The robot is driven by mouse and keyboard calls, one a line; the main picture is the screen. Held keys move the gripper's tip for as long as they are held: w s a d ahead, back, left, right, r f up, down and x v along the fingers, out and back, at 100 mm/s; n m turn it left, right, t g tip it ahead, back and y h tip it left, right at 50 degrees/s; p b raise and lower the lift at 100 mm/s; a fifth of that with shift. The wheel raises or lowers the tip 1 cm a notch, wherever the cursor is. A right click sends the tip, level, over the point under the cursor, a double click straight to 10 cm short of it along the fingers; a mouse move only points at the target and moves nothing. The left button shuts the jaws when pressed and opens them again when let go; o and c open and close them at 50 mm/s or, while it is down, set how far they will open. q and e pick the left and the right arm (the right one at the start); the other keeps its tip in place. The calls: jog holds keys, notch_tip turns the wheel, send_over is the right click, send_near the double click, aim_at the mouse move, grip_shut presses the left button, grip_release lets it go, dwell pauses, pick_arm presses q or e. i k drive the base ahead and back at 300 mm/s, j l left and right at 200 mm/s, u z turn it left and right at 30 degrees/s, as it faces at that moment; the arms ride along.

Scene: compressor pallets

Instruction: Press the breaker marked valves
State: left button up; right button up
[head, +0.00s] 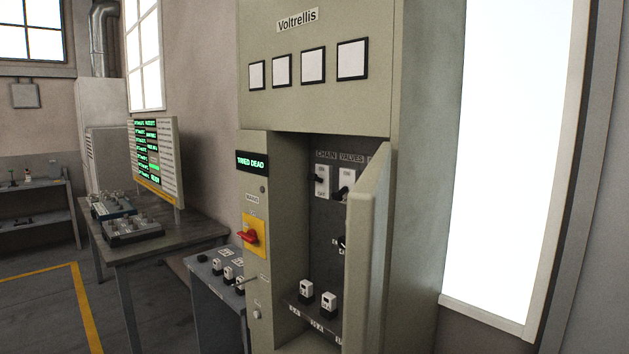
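The breaker under the label VALVES (348,180) is a white plate with a black toggle, inside the open compartment of a grey-green cabinet (310,110). Its toggle sits towards the lower part of the plate. A similar breaker under the label CHAIN (321,182) is to its left, with its toggle nearer mid-height. The half-open cabinet door (368,255) stands close on the right of the valves breaker and hides the compartment's right part. Neither of my grippers is in view.
A green-lit display (252,162) and a red switch on a yellow plate (254,237) are on the cabinet front. Two white-topped blocks (317,297) sit on the compartment's lower ledge. A low control desk (220,285) and a table (160,240) stand left. Floor is clear further left.

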aim_at(338, 195)
jog(key=i+j+z, duration=0.25)
jog(key=j+z, duration=0.15)
jog(key=z, duration=0.15)
jog(key=j, duration=0.45)
jog(key=k+j+u, duration=0.1)
jog(key=j+u, duration=0.2)
jog(key=j, duration=0.2)
jog(key=j+u, duration=0.35)
jog(key=j, duration=0.15)
